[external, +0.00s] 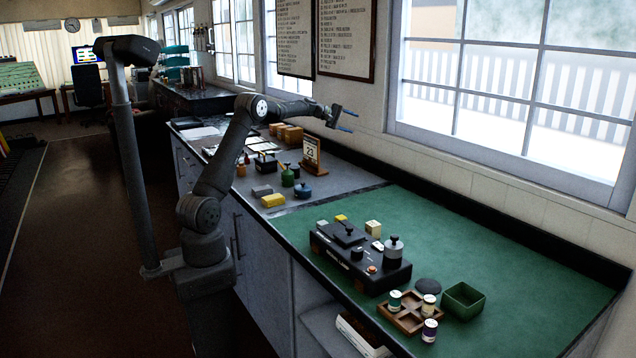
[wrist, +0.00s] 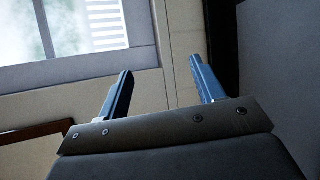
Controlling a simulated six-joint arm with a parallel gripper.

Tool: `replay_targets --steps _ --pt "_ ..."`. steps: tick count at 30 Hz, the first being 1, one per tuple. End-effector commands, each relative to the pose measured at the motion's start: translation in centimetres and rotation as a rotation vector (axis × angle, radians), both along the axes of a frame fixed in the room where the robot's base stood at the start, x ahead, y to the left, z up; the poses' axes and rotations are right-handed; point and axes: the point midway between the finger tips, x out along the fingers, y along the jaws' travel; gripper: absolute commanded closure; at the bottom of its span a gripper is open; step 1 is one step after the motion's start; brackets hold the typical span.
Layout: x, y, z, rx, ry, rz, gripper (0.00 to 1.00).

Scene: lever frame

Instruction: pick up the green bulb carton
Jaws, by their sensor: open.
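My gripper (external: 346,121) is raised above the bench near the wall, left of the large window. Its blue fingers are spread with nothing between them, and the wrist view shows the same open fingers (wrist: 160,68) against the wall and window frame. I cannot make out a closed green carton for certain. A green open-topped box (external: 463,301) stands on the green mat at the right, far from my gripper. A small cream carton (external: 373,228) and a small yellow box (external: 341,219) stand behind the black lever frame. The wrist view shows none of these.
The black lever frame (external: 360,256) stands on the green mat (external: 540,262). A wooden tray (external: 409,326) with several small jars is in front. A desk calendar (external: 311,152), green bottle (external: 288,177) and yellow block (external: 273,200) stand on the grey bench. The mat's right part is clear.

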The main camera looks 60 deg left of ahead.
Motion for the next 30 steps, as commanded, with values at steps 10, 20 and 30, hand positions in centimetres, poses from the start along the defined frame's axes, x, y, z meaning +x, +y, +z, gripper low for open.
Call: replay_targets --steps 10,20,30 --pt "-8.7 24.6 -0.7 -0.562 0.254 0.473 0.38" --pt "-18.7 38.3 -1.3 -0.983 0.359 0.768 0.38" --pt "-22.9 42.6 -6.3 -1.158 0.394 0.871 0.38"
